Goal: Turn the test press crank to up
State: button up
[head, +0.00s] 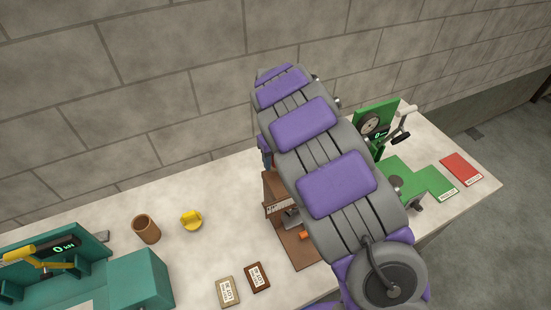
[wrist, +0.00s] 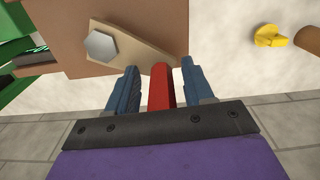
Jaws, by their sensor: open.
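The crank in the wrist view has a tan lever arm (wrist: 135,42) with a grey hex bolt (wrist: 101,46) at one end and a red handle (wrist: 160,86) at the other. It is mounted on a brown body (wrist: 60,30). My gripper (wrist: 158,67) is open, with one blue finger on each side of the red handle; small gaps show, and I cannot tell whether they touch it. In the head view the brown stand (head: 297,250) is partly covered by my purple and grey arm, which hides the crank's red handle and most of my gripper.
A teal machine (head: 140,280) with a yellow crank (head: 40,262) stands front left, a green one (head: 385,172) right. A brown cup (head: 146,230) and yellow piece (head: 191,221) stand between. Cards lie in front (head: 258,277) and at right (head: 462,168). A block wall is behind.

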jog(key=shift+c, duration=0.4)
jog(key=shift+a, duration=0.1)
grip_shut()
jog(key=shift+s, duration=0.1)
